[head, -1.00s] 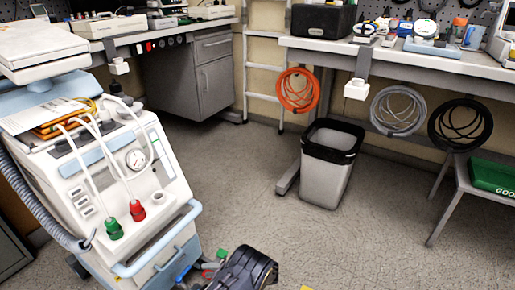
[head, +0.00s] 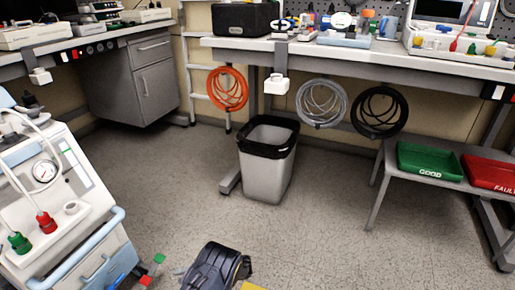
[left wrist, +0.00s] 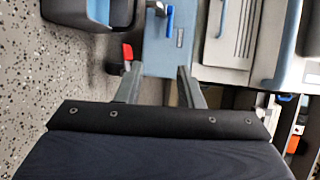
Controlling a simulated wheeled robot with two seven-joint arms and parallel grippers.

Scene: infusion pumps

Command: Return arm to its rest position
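My left arm comes into the head view at the bottom edge as a dark, thick wrist, with the left gripper (head: 172,271) low over the floor, pointing left. In the left wrist view, the two grey fingers of this gripper (left wrist: 158,75) stand apart with nothing between them. Beyond them is a light blue surface (left wrist: 165,55). The white and blue pump trolley (head: 75,215) stands at the left of the head view, with a gauge and green and red connectors. A gap of floor shows between it and my wrist. My right gripper is in neither view.
A grey bin (head: 268,165) with a black liner stands mid-floor. A workbench (head: 380,60) runs along the back, with coiled hoses below. A green tray (head: 430,160) and a red tray (head: 490,172) lie on a low table at right.

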